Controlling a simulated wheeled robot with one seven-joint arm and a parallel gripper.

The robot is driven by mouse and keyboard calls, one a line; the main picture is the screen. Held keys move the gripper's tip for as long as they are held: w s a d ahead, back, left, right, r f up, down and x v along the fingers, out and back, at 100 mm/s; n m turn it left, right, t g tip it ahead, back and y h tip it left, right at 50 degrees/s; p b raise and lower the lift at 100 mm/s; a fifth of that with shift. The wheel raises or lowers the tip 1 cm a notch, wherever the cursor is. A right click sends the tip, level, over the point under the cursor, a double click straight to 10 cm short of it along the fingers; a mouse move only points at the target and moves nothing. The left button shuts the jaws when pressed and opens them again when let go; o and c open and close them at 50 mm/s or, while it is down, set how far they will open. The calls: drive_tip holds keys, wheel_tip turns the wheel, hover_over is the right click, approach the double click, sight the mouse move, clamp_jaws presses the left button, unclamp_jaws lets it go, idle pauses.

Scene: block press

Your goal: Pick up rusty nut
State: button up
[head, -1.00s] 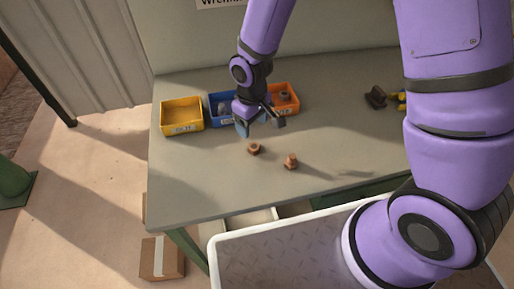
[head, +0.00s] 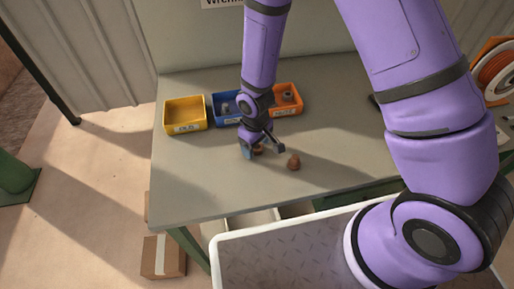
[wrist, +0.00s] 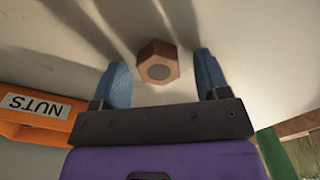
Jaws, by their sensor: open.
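The rusty nut (head: 259,150) is a small brown hexagonal piece on the grey table, partly hidden by my gripper in the head view. In the wrist view the nut (wrist: 158,63) shows a hexagonal outline with a grey round centre. My gripper (head: 253,153) is low over the table beside it. In the wrist view my gripper (wrist: 161,68) is open, with one blue finger on each side of the nut and a visible gap to each. A second rusty piece (head: 293,162), looking like a bolt, stands to the right.
A yellow bin (head: 185,114), a blue bin (head: 222,122) and an orange bin (head: 299,108) stand in a row behind. The orange bin's NUTS label (wrist: 36,105) shows in the wrist view. The table's front left (head: 205,190) is clear. A cable reel (head: 495,70) is at far right.

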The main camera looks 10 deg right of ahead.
drive_tip(key=c, duration=1.1)
drive_tip(key=shift+o, duration=0.2)
